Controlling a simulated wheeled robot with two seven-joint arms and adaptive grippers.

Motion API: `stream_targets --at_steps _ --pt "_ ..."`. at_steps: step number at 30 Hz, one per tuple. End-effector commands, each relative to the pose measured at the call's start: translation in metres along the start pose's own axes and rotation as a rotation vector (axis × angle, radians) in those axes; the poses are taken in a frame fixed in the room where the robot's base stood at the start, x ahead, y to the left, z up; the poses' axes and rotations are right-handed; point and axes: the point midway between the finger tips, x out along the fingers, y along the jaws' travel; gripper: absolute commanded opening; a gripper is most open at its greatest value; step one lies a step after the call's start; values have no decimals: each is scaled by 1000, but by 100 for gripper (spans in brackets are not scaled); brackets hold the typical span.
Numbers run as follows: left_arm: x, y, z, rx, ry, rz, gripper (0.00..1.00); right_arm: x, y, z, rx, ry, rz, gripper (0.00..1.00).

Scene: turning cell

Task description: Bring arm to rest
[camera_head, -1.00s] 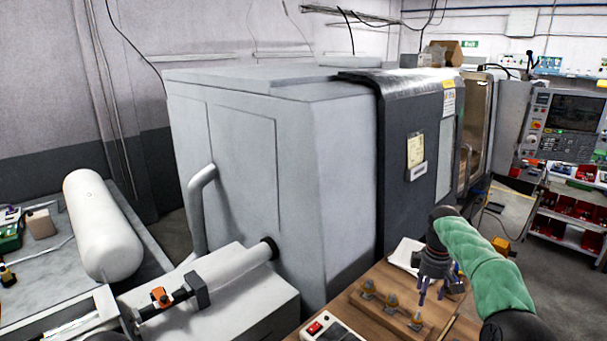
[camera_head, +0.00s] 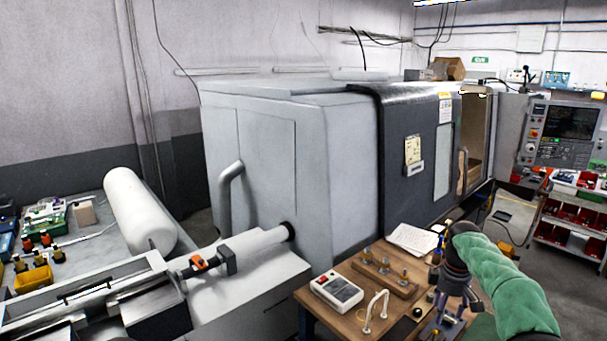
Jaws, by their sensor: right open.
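My right arm (camera_head: 505,280), in a green sleeve, comes in from the lower right. My right gripper (camera_head: 449,308) points down at the right part of the wooden bench (camera_head: 345,325). Its fingers are small and dark here; they look open with nothing between them. The gripper is to the right of the wooden block (camera_head: 402,288) with several brass-tipped pieces, and apart from it. It partly hides the bench top and small items behind it. My left gripper is not in view.
The bench also carries a white box with a red switch (camera_head: 337,291), a pale arched handle (camera_head: 376,310) and paper sheets (camera_head: 412,240). The large grey machine (camera_head: 345,160) stands behind. A red-bin rack (camera_head: 575,225) and control panel (camera_head: 565,135) are at the right.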

Motion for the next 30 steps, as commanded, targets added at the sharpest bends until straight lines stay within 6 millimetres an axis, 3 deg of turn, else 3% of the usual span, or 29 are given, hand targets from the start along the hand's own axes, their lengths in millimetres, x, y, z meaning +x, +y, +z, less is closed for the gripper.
stream_targets --at_steps 1,11,17,20,23,30 --pt "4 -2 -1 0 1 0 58 13 -2 -3 1 0 -6 59" --pt "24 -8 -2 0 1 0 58 78 -15 -21 26 25 -23 59" --pt "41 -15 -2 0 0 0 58 138 -31 -35 56 50 -43 59" --pt "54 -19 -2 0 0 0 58 181 -46 -44 78 64 -61 59" --pt "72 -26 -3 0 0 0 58 238 -69 -53 116 86 -87 59" --pt "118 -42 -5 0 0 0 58 378 -143 -63 248 137 -161 59"
